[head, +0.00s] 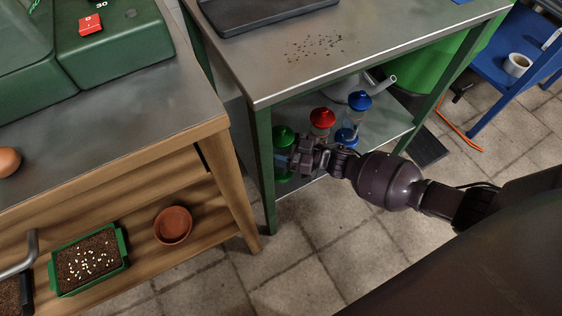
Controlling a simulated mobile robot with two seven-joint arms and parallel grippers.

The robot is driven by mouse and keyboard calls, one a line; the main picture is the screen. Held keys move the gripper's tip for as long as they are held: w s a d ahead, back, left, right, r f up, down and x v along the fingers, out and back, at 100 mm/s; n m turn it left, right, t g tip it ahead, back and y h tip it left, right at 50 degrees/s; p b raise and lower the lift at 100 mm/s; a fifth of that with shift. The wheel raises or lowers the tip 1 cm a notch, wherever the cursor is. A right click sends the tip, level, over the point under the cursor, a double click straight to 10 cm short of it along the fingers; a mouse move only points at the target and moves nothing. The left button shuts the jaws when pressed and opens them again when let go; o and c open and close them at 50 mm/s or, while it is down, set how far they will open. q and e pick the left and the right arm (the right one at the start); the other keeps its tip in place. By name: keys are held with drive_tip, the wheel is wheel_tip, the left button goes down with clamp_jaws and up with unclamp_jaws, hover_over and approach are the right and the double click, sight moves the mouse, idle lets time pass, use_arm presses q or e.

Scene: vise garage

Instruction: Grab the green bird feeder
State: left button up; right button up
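The green bird feeder (283,137) stands on the lower shelf (385,128) of the metal-topped table, at the left end near the table's front leg. Its green top shows; its middle is partly hidden by my gripper. My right gripper (296,158) is at the feeder's body, reaching in from the right. Whether its fingers are open or closed on the feeder is too small to tell. A red-topped feeder (322,118) and a blue-topped feeder (359,101) stand just behind and to the right. My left gripper is not in view.
The metal tabletop (400,45) overhangs the shelf, and its green leg (264,165) stands close left of my gripper. A wooden workbench (190,135) is at the left. A blue cart (500,75) stands at the right. Tiled floor (320,230) is open in front.

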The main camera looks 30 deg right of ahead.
drive_tip(key=c, duration=1)
drive_tip(key=shift+c, duration=0.2)
